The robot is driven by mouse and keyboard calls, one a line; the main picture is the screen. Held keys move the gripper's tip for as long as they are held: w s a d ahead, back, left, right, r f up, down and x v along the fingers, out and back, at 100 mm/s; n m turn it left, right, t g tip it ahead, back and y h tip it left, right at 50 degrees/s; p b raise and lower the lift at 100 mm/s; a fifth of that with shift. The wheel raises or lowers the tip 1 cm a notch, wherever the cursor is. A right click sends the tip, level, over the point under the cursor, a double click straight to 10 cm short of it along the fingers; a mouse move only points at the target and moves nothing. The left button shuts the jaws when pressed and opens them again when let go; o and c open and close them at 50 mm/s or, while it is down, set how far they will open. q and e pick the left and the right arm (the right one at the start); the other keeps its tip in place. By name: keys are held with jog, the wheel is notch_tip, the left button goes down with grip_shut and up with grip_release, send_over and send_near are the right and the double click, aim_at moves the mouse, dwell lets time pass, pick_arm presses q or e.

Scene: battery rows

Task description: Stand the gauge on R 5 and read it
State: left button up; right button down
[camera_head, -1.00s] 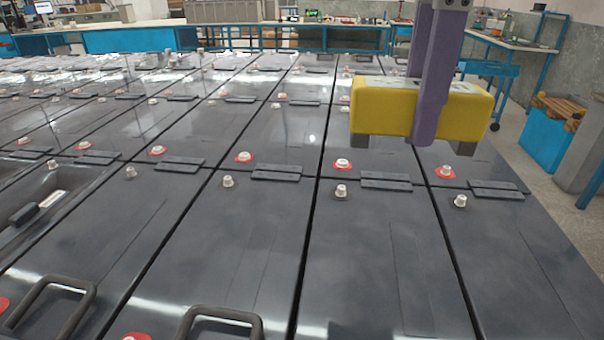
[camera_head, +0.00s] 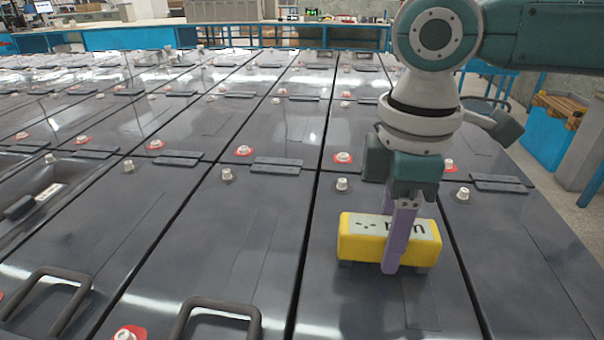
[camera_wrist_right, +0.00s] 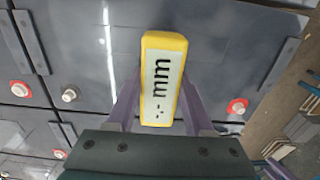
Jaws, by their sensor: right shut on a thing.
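The yellow gauge (camera_head: 361,249) is a long block with a pale display (camera_head: 370,226) on top and dark feet below. In the right wrist view the gauge (camera_wrist_right: 179,43) shows its display with dashes, a dot and "mm"; no digits show. My right gripper (camera_head: 397,250) is shut across the middle of the gauge, its purple fingers on both long sides; it also shows in the right wrist view (camera_wrist_right: 160,108). The gauge is low over a dark battery lid (camera_head: 330,300), in front of a pale terminal (camera_head: 342,184). I cannot tell whether its feet touch. No row label is legible. My left gripper is not in view.
Dark batteries stand in close rows with narrow gaps. Pale terminals, some with red rings (camera_head: 343,158), and raised dark strips (camera_head: 277,166) stick up. Black handles (camera_head: 215,303) arch up at the front. Blue benches (camera_head: 130,40) stand far behind.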

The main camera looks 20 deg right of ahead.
jog(key=shift+f, duration=0.15)
jog(key=shift+c, duration=1.4)
grip_release()
notch_tip(320, 180, up, 12)
jog(key=shift+r+p, duration=0.2)
jog(key=shift+p, duration=0.15)
